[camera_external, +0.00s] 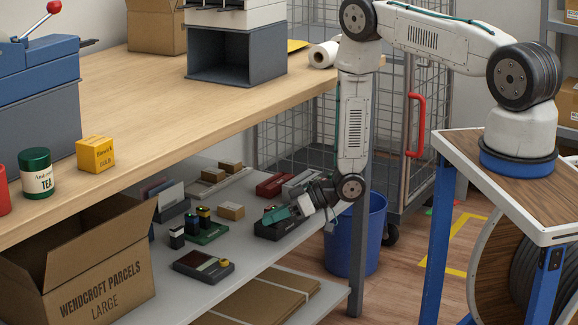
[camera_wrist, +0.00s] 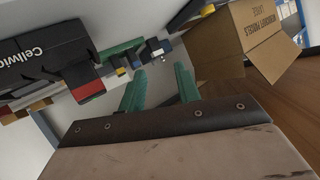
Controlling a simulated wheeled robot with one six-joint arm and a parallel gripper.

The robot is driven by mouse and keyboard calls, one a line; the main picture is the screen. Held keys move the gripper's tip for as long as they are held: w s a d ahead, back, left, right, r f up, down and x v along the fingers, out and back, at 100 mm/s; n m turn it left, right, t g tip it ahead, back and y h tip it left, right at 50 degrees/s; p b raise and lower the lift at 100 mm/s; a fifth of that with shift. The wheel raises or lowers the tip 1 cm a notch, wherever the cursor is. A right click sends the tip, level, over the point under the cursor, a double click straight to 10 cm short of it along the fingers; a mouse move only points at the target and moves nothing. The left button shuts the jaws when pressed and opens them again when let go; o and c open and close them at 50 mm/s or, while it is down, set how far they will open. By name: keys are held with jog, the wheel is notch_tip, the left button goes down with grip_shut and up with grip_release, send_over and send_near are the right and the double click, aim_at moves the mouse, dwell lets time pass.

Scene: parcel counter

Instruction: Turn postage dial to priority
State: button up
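No part marked as a postage dial can be read in either view. A flat dark device with a small yellow knob (camera_external: 225,262) lies near the front of the grey lower shelf; I cannot tell if the knob is the dial. My gripper (camera_external: 272,214) is low over the right part of this shelf, just above a black device (camera_external: 268,231), behind and right of the yellow knob. In the wrist view its two green fingers (camera_wrist: 160,78) stand apart with nothing between them. A black item lettered "Cellvic" (camera_wrist: 42,55), with a red part, is left of the fingers.
The wooden counter (camera_external: 150,118) overhangs the shelf (camera_external: 262,262), limiting height. A green-based device (camera_external: 206,233), small boxes and a red item (camera_external: 272,186) crowd the shelf. An open carton (camera_external: 90,265) stands at left. A blue bin (camera_external: 360,240) and table leg are at right.

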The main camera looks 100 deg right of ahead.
jog(key=s+d+f+m+t+h, duration=0.2)
jog(key=s+d+f, duration=0.25)
jog(key=s, duration=0.55)
jog(key=h, duration=0.6)
send_near(314, 181)
jog(key=x, duration=1)
jog(key=shift+f, duration=0.2)
jog(key=shift+c, duration=0.3)
jog(key=c, duration=0.6)
